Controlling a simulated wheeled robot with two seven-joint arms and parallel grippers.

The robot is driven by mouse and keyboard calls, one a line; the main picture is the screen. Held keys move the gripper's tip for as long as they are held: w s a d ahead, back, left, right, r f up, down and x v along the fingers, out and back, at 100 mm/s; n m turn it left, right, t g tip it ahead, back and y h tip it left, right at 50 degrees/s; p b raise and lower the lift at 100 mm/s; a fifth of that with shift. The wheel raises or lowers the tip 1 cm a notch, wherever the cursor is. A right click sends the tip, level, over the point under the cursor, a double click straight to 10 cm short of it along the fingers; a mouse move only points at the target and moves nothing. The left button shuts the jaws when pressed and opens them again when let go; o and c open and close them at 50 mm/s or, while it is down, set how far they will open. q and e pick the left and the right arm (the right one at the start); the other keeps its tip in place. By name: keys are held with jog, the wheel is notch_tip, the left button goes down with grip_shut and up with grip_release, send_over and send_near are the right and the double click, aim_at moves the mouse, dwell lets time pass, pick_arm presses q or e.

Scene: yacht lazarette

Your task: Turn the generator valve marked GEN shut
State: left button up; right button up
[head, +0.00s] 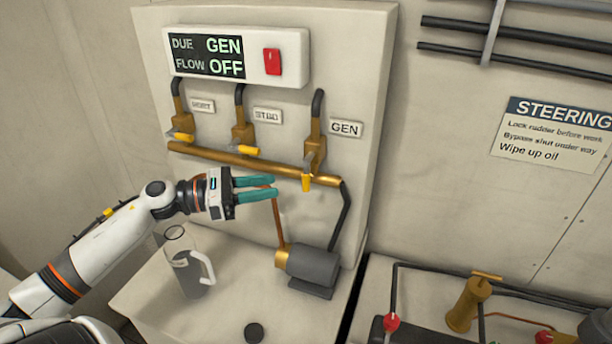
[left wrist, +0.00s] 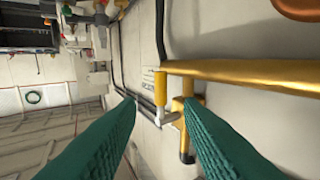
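The GEN valve (head: 315,150) is brass, below a black hose and beside its GEN label (head: 346,128). Its yellow handle (head: 306,182) hangs down, roughly in line with the hose, past the brass manifold pipe (head: 250,163). My left gripper (head: 275,187) is open and empty, with teal fingers just left of and apart from the handle. In the left wrist view, the yellow handle (left wrist: 161,90) and the brass valve body (left wrist: 184,115) show beyond and between the open fingertips (left wrist: 160,103). My right gripper is not in view.
The STBD handle (head: 248,150) and the left valve's handle (head: 184,137) point sideways. The display (head: 208,56) reads DUE GEN, FLOW OFF, beside a red switch (head: 272,62). A clear jug (head: 188,265) and a grey pump (head: 312,264) stand below my left gripper.

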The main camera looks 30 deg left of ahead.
aim_at(305, 181)
pick_arm(q)
jog(key=shift+p+x, duration=1.8)
jog(key=shift+x, duration=2.75)
jog(key=shift+a, duration=0.1)
grip_shut()
